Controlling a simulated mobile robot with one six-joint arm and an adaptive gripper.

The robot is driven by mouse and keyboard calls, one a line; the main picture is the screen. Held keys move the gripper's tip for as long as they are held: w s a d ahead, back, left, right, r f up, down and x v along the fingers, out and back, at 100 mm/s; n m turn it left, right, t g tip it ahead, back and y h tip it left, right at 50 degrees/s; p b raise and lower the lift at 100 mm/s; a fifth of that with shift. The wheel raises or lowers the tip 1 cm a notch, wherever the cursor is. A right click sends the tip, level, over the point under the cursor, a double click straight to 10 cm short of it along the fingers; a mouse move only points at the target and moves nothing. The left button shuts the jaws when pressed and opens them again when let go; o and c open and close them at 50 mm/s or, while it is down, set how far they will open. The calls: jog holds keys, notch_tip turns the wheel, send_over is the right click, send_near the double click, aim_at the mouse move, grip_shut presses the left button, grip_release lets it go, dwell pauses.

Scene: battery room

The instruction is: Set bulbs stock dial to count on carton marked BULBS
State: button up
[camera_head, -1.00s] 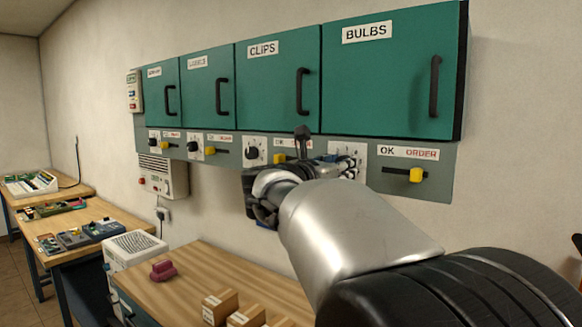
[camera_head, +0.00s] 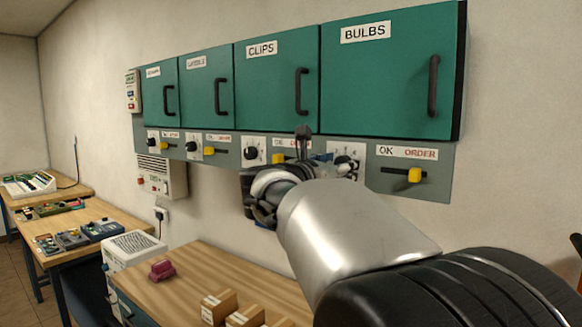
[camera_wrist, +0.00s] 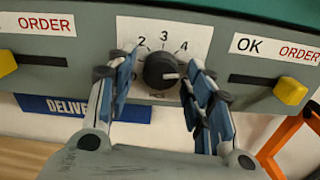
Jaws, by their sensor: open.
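The bulbs stock dial (camera_wrist: 158,71) is a round black knob on a white plate, under the green BULBS cabinet (camera_head: 385,85). Numerals 2, 3 and 4 show above it. Its white pointer points right, toward a part of the plate hidden by my right finger. My gripper (camera_wrist: 162,74) is open, with one blue-padded finger on each side of the knob; I cannot tell if they touch it. In the head view my gripper (camera_head: 325,160) partly covers the dial plate (camera_head: 347,151). Small cartons (camera_head: 245,317) stand on the bench below; their markings are unreadable.
A yellow OK/ORDER slider (camera_head: 414,175) is right of the dial, and another yellow slider (camera_wrist: 6,63) is left. A blue DELIVERY sign (camera_wrist: 65,105), partly covered, is below. A dark pink object (camera_head: 162,270) lies on the wooden bench (camera_head: 195,265).

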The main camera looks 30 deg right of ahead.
jog(key=shift+a, duration=0.1)
jog(key=v, duration=1.2)
